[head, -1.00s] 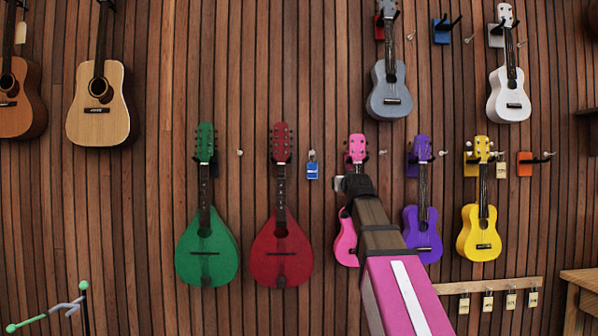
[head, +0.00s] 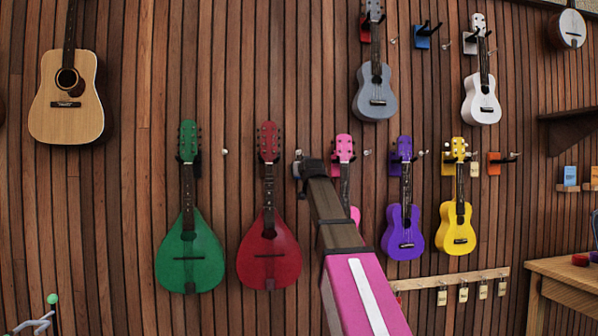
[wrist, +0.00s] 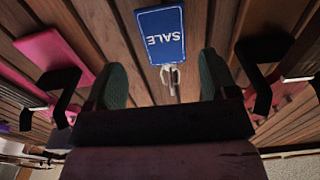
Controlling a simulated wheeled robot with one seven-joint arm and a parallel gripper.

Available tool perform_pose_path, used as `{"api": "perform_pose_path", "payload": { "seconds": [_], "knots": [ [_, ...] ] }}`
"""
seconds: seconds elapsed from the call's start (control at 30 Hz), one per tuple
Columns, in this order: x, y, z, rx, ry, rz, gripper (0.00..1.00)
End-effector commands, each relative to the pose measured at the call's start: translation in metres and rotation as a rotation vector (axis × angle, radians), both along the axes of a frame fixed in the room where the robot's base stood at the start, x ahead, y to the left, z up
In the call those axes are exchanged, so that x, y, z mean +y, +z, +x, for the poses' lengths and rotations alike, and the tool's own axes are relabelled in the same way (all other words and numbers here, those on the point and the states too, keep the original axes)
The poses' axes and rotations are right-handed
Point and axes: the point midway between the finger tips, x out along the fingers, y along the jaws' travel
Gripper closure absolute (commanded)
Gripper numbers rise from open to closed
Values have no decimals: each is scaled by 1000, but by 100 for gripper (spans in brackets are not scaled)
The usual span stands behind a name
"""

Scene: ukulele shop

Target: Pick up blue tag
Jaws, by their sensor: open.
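The blue tag (wrist: 161,35) hangs on the wooden wall and reads "SALE", upside down in the wrist view. A metal ring and peg (wrist: 171,76) hold it, between my fingers in the picture. My gripper (wrist: 164,76) is open and empty, one dark green finger on each side of the peg. The tag's body lies ahead of the fingertips in the picture; I cannot tell whether they touch it. In the head view my gripper (head: 302,165) covers the tag's place, between the red mandolin and the pink ukulele.
The red mandolin (head: 269,250) hangs just left and the pink ukulele (head: 343,148) just right, partly behind my arm. Dark hanger hooks (wrist: 262,75) stick out beside both fingers. A green mandolin (head: 190,250) and purple ukulele (head: 403,230) hang farther out.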

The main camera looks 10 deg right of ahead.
Motion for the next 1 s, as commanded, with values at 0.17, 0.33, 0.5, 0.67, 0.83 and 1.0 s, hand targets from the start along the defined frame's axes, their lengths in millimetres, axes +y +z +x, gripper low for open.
{"api": "perform_pose_path", "payload": {
  "seconds": [0.17,0.33,0.5,0.67,0.83,1.0],
  "knots": [
    [3,2,15,0,0,0,21],
    [6,4,40,1,0,0,21],
    [6,3,52,0,0,0,21],
    [6,2,51,0,0,0,21],
    [6,2,51,0,0,0,70],
    [6,2,51,0,0,0,74]
  ]
}}
